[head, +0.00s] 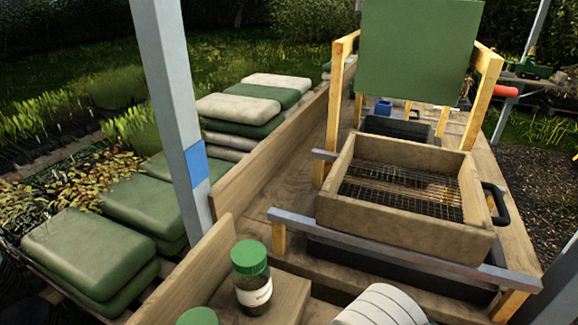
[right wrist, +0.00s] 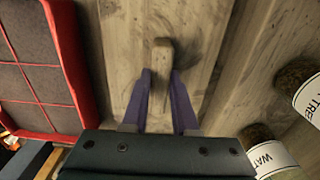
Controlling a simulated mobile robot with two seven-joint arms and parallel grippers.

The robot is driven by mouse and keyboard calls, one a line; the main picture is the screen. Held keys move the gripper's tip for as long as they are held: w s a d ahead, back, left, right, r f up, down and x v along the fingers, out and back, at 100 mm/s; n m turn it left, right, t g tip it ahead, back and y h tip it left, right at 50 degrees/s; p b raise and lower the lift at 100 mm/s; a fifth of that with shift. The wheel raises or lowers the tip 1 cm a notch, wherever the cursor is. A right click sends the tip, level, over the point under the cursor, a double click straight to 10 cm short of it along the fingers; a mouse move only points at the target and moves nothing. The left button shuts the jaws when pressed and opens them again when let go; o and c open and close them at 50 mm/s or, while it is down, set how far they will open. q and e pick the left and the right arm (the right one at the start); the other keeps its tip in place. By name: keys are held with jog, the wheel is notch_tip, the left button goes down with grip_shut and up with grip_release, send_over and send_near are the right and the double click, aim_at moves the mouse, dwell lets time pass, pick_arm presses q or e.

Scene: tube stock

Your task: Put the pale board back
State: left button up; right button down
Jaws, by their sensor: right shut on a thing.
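In the right wrist view my right gripper (right wrist: 162,74) has two purple fingers, one on each side of a narrow pale wooden piece (right wrist: 162,52). It is shut on this piece, whose rounded end sticks out past the fingertips. I cannot tell whether this piece is the pale board. A wooden plank surface (right wrist: 125,40) lies beyond it, with a soft dark shadow around the piece. Neither gripper shows in the head view, and my left gripper is not in view.
A wooden sieve box (head: 405,232) with wire mesh sits on rails over a black tray (head: 400,272). A green panel (head: 418,50) stands between yellow posts behind it. A green-lidded jar (head: 251,278) stands front left. A red-edged tray (right wrist: 75,75) and labelled jars (right wrist: 270,155) flank the right gripper.

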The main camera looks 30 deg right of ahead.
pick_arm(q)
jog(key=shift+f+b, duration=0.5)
pick_arm(e)
jog(key=shift+f, duration=0.65)
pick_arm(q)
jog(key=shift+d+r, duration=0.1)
pick_arm(e)
jog(key=c, duration=0.6)
grip_release()
jog(key=shift+r, duration=0.1)
notch_tip(320, 180, up, 10)
jog(key=p, duration=0.3)
jog(key=s+d+r+n+t, duration=0.3)
jog(key=s+d+r+n, duration=0.15)
jog(key=r+n, duration=0.55)
pick_arm(q)
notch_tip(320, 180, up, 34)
jog(key=p, duration=3.1)
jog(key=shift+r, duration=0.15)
pick_arm(e)
notch_tip(320, 180, up, 31)
jog(key=n, duration=0.2)
jog(key=shift+s+a, duration=0.2)
jog(key=shift+a, duration=0.2)
